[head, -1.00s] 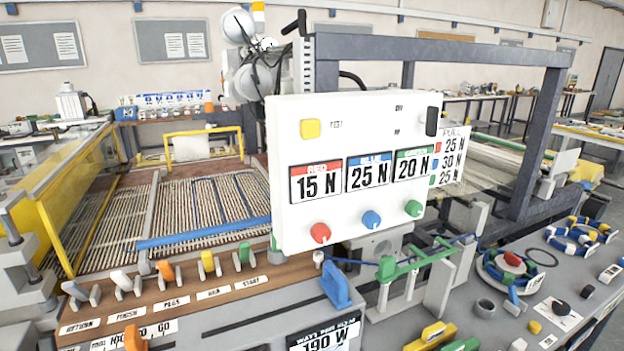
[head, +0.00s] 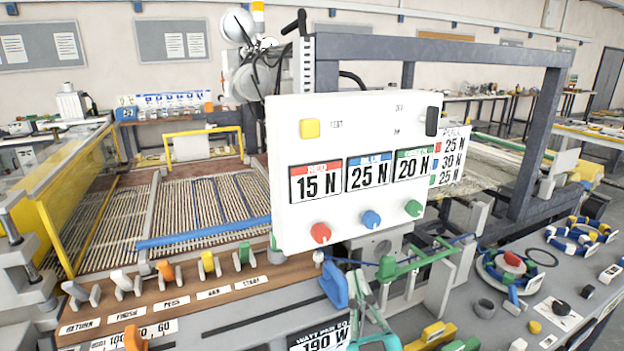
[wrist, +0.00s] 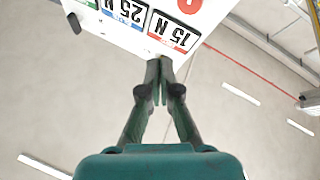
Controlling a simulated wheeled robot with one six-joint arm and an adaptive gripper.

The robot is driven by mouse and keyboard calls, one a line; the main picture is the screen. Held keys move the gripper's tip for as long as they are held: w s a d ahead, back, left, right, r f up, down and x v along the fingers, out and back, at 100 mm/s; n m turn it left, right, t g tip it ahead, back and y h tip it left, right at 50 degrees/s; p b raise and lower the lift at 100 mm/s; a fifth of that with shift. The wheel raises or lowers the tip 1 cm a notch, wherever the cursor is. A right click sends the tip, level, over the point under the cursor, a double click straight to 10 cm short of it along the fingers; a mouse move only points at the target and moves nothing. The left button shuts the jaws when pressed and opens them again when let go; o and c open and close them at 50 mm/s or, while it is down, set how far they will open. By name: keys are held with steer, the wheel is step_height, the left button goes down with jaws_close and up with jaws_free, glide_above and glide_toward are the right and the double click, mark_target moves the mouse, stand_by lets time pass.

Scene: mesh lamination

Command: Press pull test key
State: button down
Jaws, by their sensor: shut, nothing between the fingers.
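The white control box (head: 285,235) stands in the middle of the head view, with a yellow key (head: 310,128) marked TEST at its upper left. Below the key are number plates reading 15 N (head: 316,182), 25 N and 20 N. My gripper (head: 357,276) is pale teal, shut and empty, below the box's lower edge, well below the yellow key and apart from it. In the wrist view my gripper (wrist: 160,64) points toward the box, which appears upside down with the 15 N plate (wrist: 172,31). The yellow key is not visible there.
Red (head: 320,233), blue (head: 371,220) and green (head: 413,208) knobs stick out under the plates. A blue lever (head: 335,287) and a green frame (head: 420,258) stand close beside my gripper. A black switch (head: 432,121) is at the box's right.

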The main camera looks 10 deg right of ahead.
step_height(320, 180, up, 20)
steer(key=w+a+m+t+h, duration=0.1)
steer(key=w+a+t+h, duration=0.1)
steer(key=t, duration=0.1)
steer(key=shift+w, duration=0.15)
glide_toward(314, 121)
steer(key=shift+s+d+r+x, duration=0.1)
steer(key=shift+s+r+x, duration=0.05)
steer(key=shift+x, duration=0.8)
steer(key=shift+s+d+r+x, duration=0.1)
steer(key=shift+s+r+x, duration=0.05)
steer(key=shift+x, duration=0.8)
steer(key=shift+s+d+r+x, duration=0.1)
steer(key=shift+s+r+x, duration=0.05)
steer(key=shift+x, duration=0.8)
steer(key=shift+w+a, duration=0.25)
steer(key=shift+w, duration=0.65)
steer(key=shift+s, duration=0.1)
stand_by(0.3)
steer(key=shift+s+d, duration=0.3)
steer(key=shift+s, duration=0.5)
steer(key=shift+s, duration=0.15)
steer(key=shift+s+d, duration=0.25)
steer(key=shift+s, duration=0.5)
steer(key=shift+s+d, duration=0.25)
steer(key=shift+s, duration=0.5)
steer(key=shift+s+d, duration=0.25)
steer(key=shift+s, duration=0.5)
